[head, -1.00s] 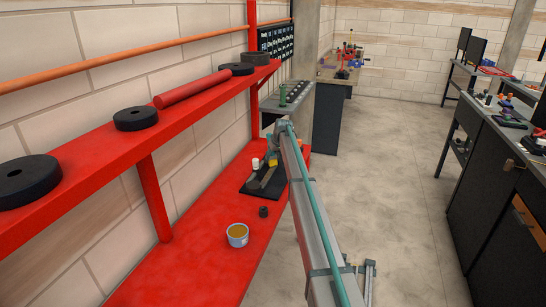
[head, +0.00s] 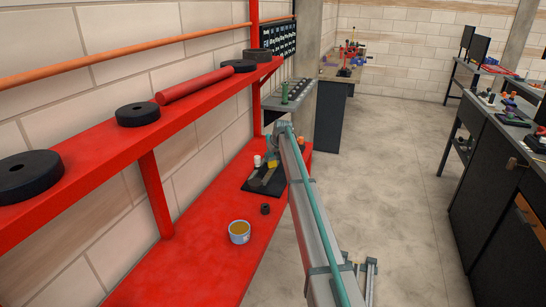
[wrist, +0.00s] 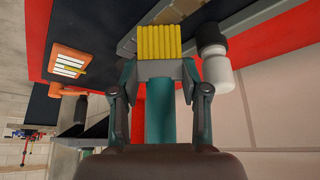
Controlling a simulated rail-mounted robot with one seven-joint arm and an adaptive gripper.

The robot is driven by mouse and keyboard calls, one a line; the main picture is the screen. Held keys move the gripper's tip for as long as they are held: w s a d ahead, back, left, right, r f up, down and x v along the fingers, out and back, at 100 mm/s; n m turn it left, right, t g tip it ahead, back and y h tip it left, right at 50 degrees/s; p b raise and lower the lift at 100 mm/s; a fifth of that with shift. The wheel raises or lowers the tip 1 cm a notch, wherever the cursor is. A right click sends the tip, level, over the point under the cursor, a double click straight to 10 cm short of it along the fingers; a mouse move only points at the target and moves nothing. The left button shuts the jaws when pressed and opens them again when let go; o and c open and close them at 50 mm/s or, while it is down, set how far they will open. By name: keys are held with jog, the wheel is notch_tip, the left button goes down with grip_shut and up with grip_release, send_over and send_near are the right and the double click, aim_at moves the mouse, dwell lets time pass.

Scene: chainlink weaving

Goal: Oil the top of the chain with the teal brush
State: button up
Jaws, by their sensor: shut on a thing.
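My gripper (wrist: 160,82) is shut on the teal brush (wrist: 161,112), whose handle runs between the fingers. Its yellow bristles (wrist: 160,42) point away from me, close to a long grey bar-like piece (wrist: 188,14) at the top of the wrist view. I cannot tell whether they touch it. In the head view the grey piece (head: 262,181) lies on a black mat (head: 250,187) on the red bench. It may be the chain, but its links are not clear. My arm hides most of the gripper there. A cup of amber liquid (head: 239,232) stands nearer on the bench.
A white bottle with a dark part (wrist: 216,62) stands close beside the brush head. A small black ring (head: 265,209) sits near the cup. A red shelf (head: 90,150) with black discs overhangs the bench at left. The bench front (head: 185,272) is clear.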

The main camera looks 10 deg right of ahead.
jog(key=shift+s+a+r, duration=0.1)
jog(key=shift+s+a, duration=0.4)
jog(key=shift+s, duration=0.35)
jog(key=shift+s+a, duration=0.4)
jog(key=shift+s, duration=0.35)
jog(key=shift+s+a, duration=0.4)
jog(key=shift+s, duration=0.3)
jog(key=shift+s+a, duration=0.35)
jog(key=shift+s, duration=0.2)
jog(key=shift+s+a, duration=0.3)
jog(key=shift+s, duration=0.25)
jog(key=shift+s+a+f+b, duration=0.1)
jog(key=shift+s+a+b, duration=0.1)
jog(key=shift+s+a, duration=0.3)
jog(key=shift+s+a+f+b, duration=0.1)
jog(key=shift+s+a+b, duration=0.05)
jog(key=shift+s, duration=0.55)
jog(key=shift+s+a, duration=0.4)
jog(key=shift+s, duration=0.3)
jog(key=shift+w+r, duration=0.1)
jog(key=shift+w+d+b, duration=0.15)
jog(key=shift+w+d, duration=1.2)
jog(key=shift+w, duration=1)
jog(key=shift+w+d+b, duration=0.15)
jog(key=shift+w+d, duration=1.2)
jog(key=shift+w, duration=1)
jog(key=shift+w+d+b, duration=0.15)
jog(key=shift+w+d, duration=1.2)
jog(key=shift+w, duration=1)
